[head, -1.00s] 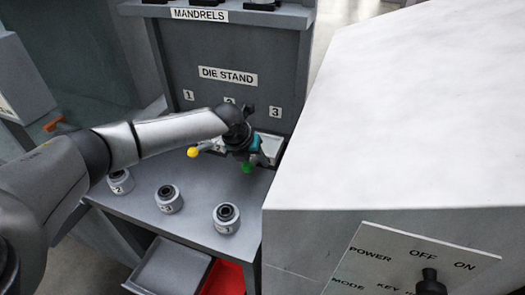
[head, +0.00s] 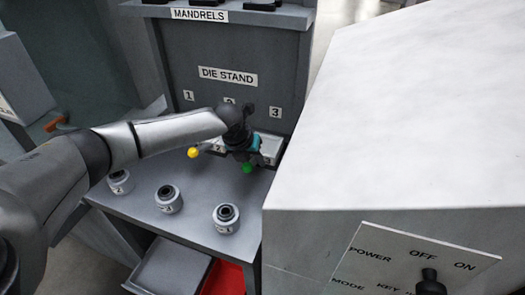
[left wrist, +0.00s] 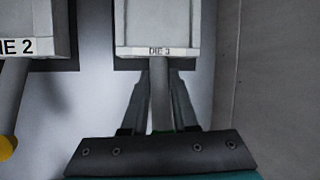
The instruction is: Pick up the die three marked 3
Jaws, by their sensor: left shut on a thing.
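The die three is a pale block (left wrist: 157,22) with a label reading DIE 3, at top middle of the left wrist view. A grey rod handle (left wrist: 159,85) runs from it toward me. In the head view the die (head: 271,148) shows partly behind my gripper, and its green knob (head: 247,169) shows below the gripper. My left gripper (left wrist: 159,98) is shut on the handle, one finger on each side; it also shows in the head view (head: 252,152). I cannot tell whether the die is clear of its support. My right gripper is not in view.
Die 2 (left wrist: 30,28), with a yellow knob (head: 193,153), is close on the left. Several round numbered pieces, one being (head: 226,217), stand on the grey table (head: 190,226). The DIE STAND panel (head: 232,95) rises behind. A large white cabinet (head: 400,110) bounds the right.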

